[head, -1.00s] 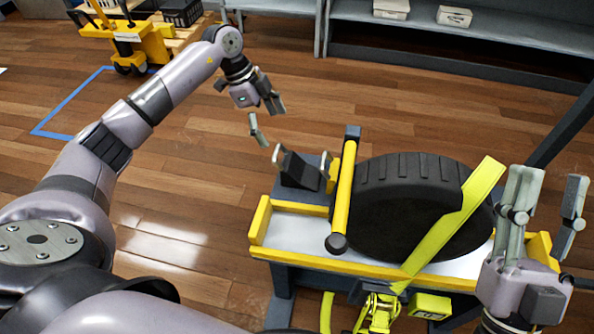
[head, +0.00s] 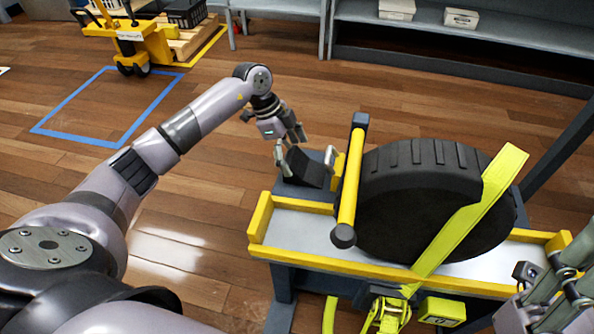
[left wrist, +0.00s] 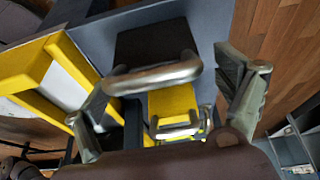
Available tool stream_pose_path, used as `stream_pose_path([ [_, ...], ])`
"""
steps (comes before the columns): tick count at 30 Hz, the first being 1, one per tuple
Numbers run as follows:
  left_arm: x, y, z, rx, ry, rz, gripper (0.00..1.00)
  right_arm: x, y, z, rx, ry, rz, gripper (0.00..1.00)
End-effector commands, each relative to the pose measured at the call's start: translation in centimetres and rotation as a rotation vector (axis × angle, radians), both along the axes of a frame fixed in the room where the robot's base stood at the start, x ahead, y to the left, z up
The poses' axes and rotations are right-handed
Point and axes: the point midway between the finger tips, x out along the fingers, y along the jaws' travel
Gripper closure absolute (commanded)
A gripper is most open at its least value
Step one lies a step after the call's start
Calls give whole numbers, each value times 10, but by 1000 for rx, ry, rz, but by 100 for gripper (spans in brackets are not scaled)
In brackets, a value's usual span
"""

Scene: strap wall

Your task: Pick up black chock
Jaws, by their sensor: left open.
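The black chock (head: 306,167) sits on a grey side shelf at the left end of the yellow-edged bench. My left gripper (head: 288,146) is open just above and around the chock's near-left end in the head view. In the left wrist view the black chock (left wrist: 150,42), with a metal bar across its front, lies between the spread fingers of my left gripper (left wrist: 170,100). Contact between the fingers and the chock cannot be told. My right gripper (head: 568,285) is at the lower right, partly cut off by the picture edge.
A large black tyre (head: 430,205) stands on the bench, with a yellow strap (head: 470,220) over it and a yellow bar (head: 352,185) close to the chock's right. A yellow block with a metal handle (left wrist: 172,100) is beside the chock.

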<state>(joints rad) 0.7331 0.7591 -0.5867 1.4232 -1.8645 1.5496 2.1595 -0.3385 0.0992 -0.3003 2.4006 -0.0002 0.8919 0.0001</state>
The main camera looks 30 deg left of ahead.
Motion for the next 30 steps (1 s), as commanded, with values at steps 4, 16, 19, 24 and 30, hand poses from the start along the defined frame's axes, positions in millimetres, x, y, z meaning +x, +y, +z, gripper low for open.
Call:
stream_pose_path([
  [4, 1, -9, -23, -1, 0, 0, 10, 3, 1, 2, -2, -46, -2, 60],
  [16, 1, -11, -26, 0, -1, 1, 14, 4, 1, 6, -4, -54, -3, 60],
  [19, 1, -11, -26, 0, -1, 0, 21, 4, 1, 6, -4, -54, -3, 60],
  [24, 2, -11, -26, 0, -1, 0, 32, 4, 2, 7, -4, -54, -2, 60],
  [30, 1, -11, -26, 0, -1, 0, 45, 4, 2, 7, -4, -55, -2, 60],
])
